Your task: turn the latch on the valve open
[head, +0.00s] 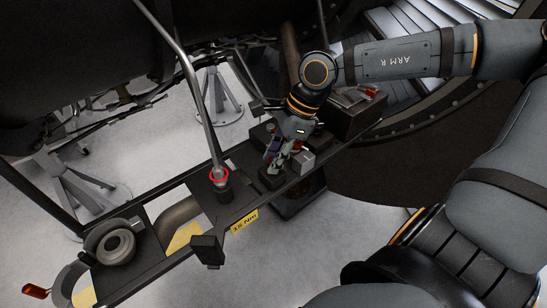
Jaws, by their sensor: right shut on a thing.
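My right gripper (284,156) points down at the valve area on the right part of the dark rail. Its fingers are shut on a small part with a reddish-purple bit (273,146), which looks like the latch. The fingers cover most of it, so its angle cannot be told. A dark block (272,179) sits just under the fingertips, and a light grey block (303,160) is right beside them. My left gripper is not in view.
A metal rod with a red ring (219,176) stands on the rail near a yellow torque label (244,222). A round fitting (116,246) and a clamp with a red handle (35,291) are at the left. A dark open box (352,110) lies behind the gripper.

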